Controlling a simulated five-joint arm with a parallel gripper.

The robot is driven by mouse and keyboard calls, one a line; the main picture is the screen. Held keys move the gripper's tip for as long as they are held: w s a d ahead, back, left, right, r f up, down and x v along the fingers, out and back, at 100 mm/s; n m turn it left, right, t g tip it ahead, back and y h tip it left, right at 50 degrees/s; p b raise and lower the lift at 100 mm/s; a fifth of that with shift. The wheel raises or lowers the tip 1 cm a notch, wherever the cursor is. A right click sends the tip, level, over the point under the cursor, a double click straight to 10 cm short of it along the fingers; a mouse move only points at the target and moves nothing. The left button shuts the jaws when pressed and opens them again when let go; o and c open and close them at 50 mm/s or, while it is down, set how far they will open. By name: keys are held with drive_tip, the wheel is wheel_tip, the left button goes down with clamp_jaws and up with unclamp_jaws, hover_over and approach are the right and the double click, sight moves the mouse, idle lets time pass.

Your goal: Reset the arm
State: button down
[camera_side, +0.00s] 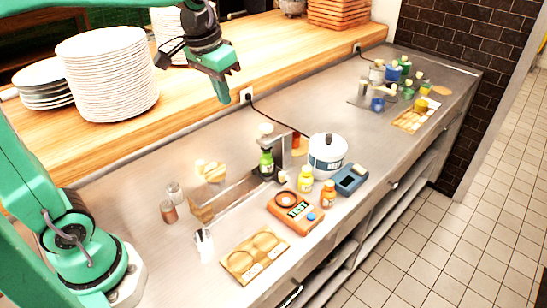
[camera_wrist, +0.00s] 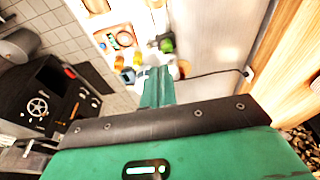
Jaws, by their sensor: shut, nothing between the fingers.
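My arm is green with black joints. My gripper (camera_side: 222,88) is raised above the back of the steel counter, near the wooden ledge, in the side view. Its fingers are together with nothing between them. In the wrist view my gripper (camera_wrist: 157,75) shows as a green finger pair pointing away over the counter. It touches none of the things on the counter.
Stacked plates (camera_side: 107,75) stand on the wooden ledge (camera_side: 190,95). Air around my gripper looks free.

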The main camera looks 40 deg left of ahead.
drive_tip(key=s+f+t, duration=0.3)
drive_tip(key=s+f, duration=0.1)
drive_tip(key=s, duration=0.9)
drive_tip(key=shift+s+d, duration=0.3)
idle(0.3)
